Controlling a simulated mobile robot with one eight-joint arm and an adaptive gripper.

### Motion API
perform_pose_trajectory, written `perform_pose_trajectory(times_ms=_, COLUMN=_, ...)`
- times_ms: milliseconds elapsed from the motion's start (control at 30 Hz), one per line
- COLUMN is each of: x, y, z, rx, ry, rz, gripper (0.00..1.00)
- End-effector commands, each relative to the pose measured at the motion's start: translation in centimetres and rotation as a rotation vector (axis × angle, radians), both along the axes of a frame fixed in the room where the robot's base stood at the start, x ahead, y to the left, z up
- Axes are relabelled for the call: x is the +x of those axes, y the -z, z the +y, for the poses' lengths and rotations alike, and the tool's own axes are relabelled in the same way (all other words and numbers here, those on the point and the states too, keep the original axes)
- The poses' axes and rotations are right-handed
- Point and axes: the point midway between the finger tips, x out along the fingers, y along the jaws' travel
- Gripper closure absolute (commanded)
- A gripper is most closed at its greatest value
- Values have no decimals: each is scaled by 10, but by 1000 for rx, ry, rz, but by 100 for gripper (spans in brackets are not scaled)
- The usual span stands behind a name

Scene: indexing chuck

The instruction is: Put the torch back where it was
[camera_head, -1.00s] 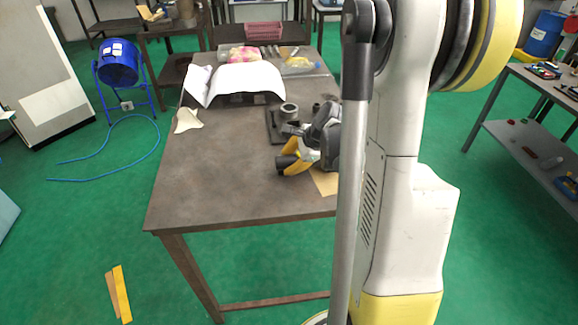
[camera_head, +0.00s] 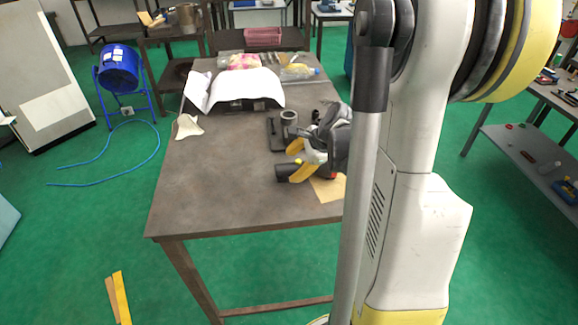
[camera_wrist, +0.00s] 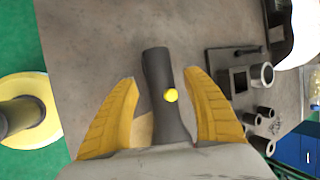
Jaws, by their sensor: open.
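The torch (camera_wrist: 160,95), a dark cylinder with a yellow button, lies on the brown table (camera_head: 215,190). In the wrist view it lies lengthwise between the two yellow fingers of my gripper (camera_wrist: 163,82). The fingers are open, with a gap on each side of the torch. In the head view, the torch's dark end (camera_head: 286,173) sticks out to the left of my gripper (camera_head: 297,160); the rest is hidden behind it. A tan sheet (camera_head: 328,189) lies beside and partly under the torch, near the front edge.
A dark chuck fixture with a metal ring (camera_head: 289,119) stands behind the torch. Several short dark cylinders (camera_wrist: 264,112) stand near it. The table's left front is clear.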

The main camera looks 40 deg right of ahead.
Motion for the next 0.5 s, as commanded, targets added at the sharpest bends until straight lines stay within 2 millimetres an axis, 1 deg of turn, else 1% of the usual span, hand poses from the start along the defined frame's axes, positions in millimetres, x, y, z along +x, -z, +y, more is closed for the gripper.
perform_pose_trajectory(times_ms=33, x=-7, y=-15, z=-2, rx=1, ry=3, rz=0, gripper=42)
perform_pose_trajectory(times_ms=200, x=-28, y=-46, z=-6, rx=1, ry=3, rz=-1, gripper=42)
perform_pose_trajectory(times_ms=300, x=-36, y=-58, z=-7, rx=1, ry=2, rz=0, gripper=42)
perform_pose_trajectory(times_ms=400, x=-42, y=-66, z=-8, rx=1, ry=1, rz=1, gripper=42)
perform_pose_trajectory(times_ms=467, x=-43, y=-70, z=-5, rx=-8, ry=-13, rz=1, gripper=42)
perform_pose_trajectory(times_ms=500, x=-43, y=-73, z=0, rx=-24, ry=-36, rz=1, gripper=42)
